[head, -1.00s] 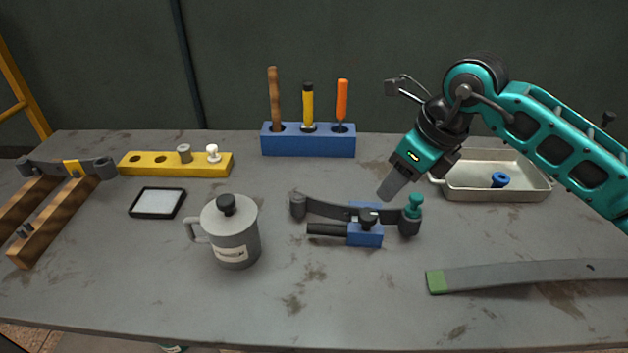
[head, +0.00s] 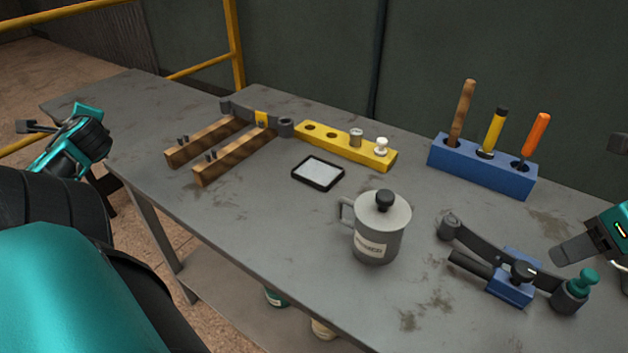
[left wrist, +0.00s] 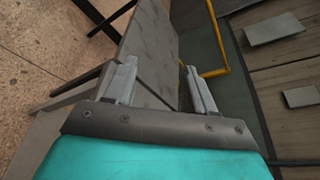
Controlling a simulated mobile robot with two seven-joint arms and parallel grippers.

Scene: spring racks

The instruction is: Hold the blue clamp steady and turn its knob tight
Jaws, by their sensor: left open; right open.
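The blue clamp (head: 510,291) lies on the bench at the right of the head view, around the middle of a dark grey leaf spring (head: 480,240). Its dark round knob (head: 522,271) is on top and its black handle (head: 469,264) points left. My right gripper (head: 573,250) is at the right edge, open and empty, above the bench just beyond the clamp. Its fingers overlap from this side. My left gripper (left wrist: 162,88) is open and empty in the left wrist view, fingers apart. In the head view my left arm is off the bench's left end, far from the clamp.
A teal-topped piece (head: 585,283) stands at the spring's right eye. A lidded grey mug (head: 378,240) stands left of the clamp. Behind are a black-framed pad (head: 318,173), a yellow block (head: 345,149) and a blue tool rack (head: 480,172). Wooden bars (head: 235,155) lie farther left.

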